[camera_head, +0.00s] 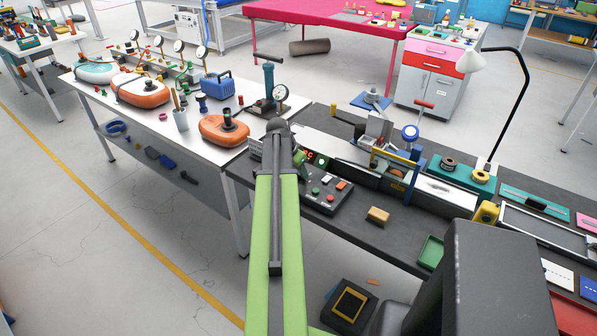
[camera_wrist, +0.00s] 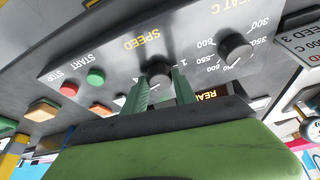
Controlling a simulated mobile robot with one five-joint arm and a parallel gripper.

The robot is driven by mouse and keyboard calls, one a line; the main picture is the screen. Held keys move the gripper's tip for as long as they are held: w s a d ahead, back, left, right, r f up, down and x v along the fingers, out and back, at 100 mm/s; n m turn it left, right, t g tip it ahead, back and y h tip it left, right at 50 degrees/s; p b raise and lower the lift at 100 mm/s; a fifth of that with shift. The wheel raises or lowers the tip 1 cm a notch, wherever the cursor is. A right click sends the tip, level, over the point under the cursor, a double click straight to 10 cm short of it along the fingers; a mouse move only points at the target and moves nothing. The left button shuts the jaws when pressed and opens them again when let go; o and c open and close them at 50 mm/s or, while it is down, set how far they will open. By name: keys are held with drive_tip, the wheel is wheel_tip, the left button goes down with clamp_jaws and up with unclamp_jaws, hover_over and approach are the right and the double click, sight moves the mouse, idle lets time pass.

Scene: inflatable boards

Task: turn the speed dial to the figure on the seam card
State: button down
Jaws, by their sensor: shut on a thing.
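The speed dial (camera_wrist: 158,70) is a dark round knob under the printed word SPEED, upside down in the wrist view. My gripper (camera_wrist: 161,84) has its green fingers on either side of the dial and is shut on it. The fingers hide most of the scale, and I cannot tell which figure the dial points at. The seam card (camera_wrist: 303,43) is a grey plate at the right edge, partly cut off; a 3 shows on its speed line. In the head view the card (camera_head: 255,147) stands left of my arm, which hides the dial.
The heat dial (camera_wrist: 235,50) sits close beside the speed dial. The green START button (camera_wrist: 96,76) and red STOP button (camera_wrist: 69,89) are on the same panel. An orange-lit display (camera_wrist: 220,95) is partly hidden.

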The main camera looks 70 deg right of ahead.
drive_tip(key=n, duration=0.1)
drive_tip(key=n+t, duration=0.1)
drive_tip(key=n, duration=0.1)
drive_tip(key=n+t, duration=0.1)
drive_tip(key=n, duration=0.1)
drive_tip(key=shift+s+h, duration=0.25)
drive_tip(key=shift+h, duration=0.05)
drive_tip(key=shift+n+t, duration=0.7)
drive_tip(key=shift+n, duration=1.3)
drive_tip(key=c, duration=1)
unclamp_jaws()
drive_tip(key=shift+r, duration=0.1)
drive_tip(key=p+v, duration=1.6)
drive_tip(key=v, duration=0.1)
drive_tip(key=shift+d+r, duration=0.2)
drive_tip(key=shift+d, duration=0.05)
